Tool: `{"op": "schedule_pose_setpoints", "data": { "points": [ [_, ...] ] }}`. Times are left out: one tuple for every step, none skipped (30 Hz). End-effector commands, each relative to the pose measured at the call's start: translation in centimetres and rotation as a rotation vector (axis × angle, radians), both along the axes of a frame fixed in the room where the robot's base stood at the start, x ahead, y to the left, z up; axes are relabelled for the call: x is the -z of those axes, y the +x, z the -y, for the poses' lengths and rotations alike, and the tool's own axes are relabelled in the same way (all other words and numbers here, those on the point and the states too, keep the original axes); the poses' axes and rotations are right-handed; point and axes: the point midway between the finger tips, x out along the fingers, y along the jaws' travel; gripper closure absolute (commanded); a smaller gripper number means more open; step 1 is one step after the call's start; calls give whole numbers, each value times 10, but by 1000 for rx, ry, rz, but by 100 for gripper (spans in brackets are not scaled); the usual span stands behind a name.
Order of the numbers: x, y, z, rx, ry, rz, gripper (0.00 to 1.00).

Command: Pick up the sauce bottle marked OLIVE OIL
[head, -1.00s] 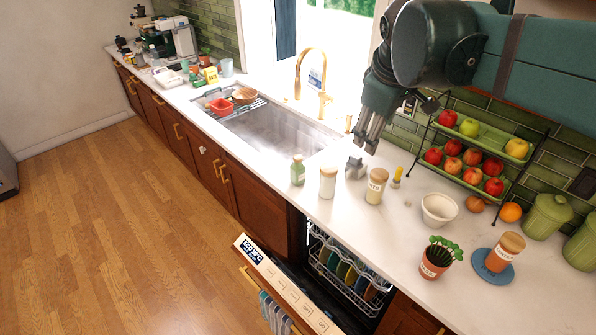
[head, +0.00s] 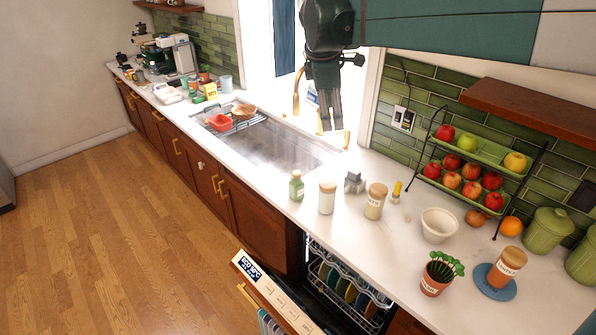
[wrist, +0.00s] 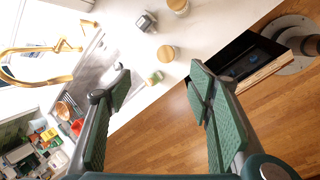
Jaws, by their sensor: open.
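A small green bottle (head: 297,186) with a pale label stands upright on the white counter, near its front edge and beside the sink. Its lettering is too small to read, so I cannot tell whether it says OLIVE OIL. In the wrist view the green bottle (wrist: 155,78) shows from above, between and beyond the fingertips. My gripper (head: 330,122) hangs above the counter by the sink's back right, fingers down. In the wrist view my gripper (wrist: 160,82) has its fingers wide apart, with nothing between them.
Two jars with wooden lids, one white (head: 327,198) and one tan (head: 374,203), stand right of the bottle. A grey metal object (head: 354,182) sits behind them. The sink (head: 262,148) and gold faucet (head: 297,90) lie left. The open dishwasher (head: 345,290) is below the counter.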

Motion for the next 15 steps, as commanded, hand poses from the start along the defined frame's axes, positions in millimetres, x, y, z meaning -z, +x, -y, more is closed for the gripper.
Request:
{"op": "schedule_pose_setpoints", "data": {
  "points": [
    [3, 11, -7, -30, -16, -10, 48],
    [5, 16, -11, -50, -26, -16, 48],
    [7, 23, -16, -75, -40, -25, 48],
    [9, 28, -20, -94, -51, -33, 48],
    [11, 33, -23, -112, -61, -39, 48],
    [14, 40, -28, -137, -74, -48, 48],
    [16, 45, -32, -156, -84, -54, 48],
    [18, 50, -36, -175, -94, -61, 48],
    [21, 57, -41, -199, -107, -71, 48],
    [24, 61, -45, -219, -118, -78, 48],
    [26, 66, -49, -237, -127, -86, 48],
    [30, 72, -54, -263, -141, -94, 48],
    [32, 78, -58, -282, -151, -101, 48],
    [35, 82, -62, -300, -161, -108, 48],
    [39, 88, -67, -324, -174, -118, 48]
  ]
}}
